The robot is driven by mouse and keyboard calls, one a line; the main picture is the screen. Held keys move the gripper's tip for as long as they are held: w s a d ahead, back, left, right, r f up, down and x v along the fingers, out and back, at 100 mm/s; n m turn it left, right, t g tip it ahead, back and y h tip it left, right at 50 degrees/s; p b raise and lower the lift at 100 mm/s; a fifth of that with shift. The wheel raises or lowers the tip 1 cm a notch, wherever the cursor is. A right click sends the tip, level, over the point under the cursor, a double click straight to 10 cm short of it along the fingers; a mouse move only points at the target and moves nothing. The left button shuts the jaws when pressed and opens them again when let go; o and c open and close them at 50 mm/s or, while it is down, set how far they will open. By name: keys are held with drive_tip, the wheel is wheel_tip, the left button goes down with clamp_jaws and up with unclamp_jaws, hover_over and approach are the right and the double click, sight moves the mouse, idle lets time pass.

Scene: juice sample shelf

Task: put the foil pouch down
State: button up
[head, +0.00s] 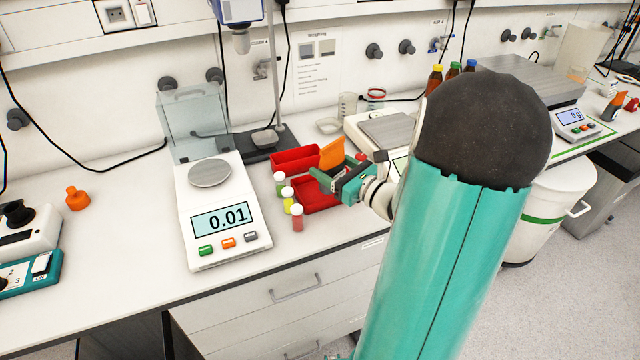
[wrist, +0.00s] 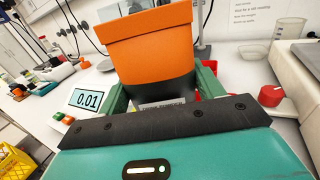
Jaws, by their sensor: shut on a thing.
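The pouch (wrist: 150,40) in my gripper has a wide orange upper part and a dark lower part with a small printed label. In the wrist view it stands between the green fingers of my gripper (wrist: 166,95), which are shut on it. In the head view the orange part of the pouch (head: 332,154) shows just behind my gripper (head: 336,178), over or beside the red trays. My gripper hides its lower edge, and I cannot tell whether it touches anything beneath.
Red trays (head: 296,158) and several capped vials (head: 297,218) stand close left of my gripper. A balance (head: 228,240) reading 0.01 is further left, with bare bench (head: 130,240) beyond. Another balance (head: 388,130) stands to the right. A stand (head: 268,143) is behind.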

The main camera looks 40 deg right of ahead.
drive_tip(key=w+f, duration=0.3)
drive_tip(key=f, duration=0.1)
drive_tip(key=shift+w+a, duration=0.1)
drive_tip(key=shift+a, duration=0.2)
drive_tip(key=shift+w+f, duration=0.1)
drive_tip(key=shift+f, duration=1.55)
drive_tip(key=shift+f, duration=0.15)
drive_tip(key=o, duration=1.1)
drive_tip(key=shift+o, duration=0.2)
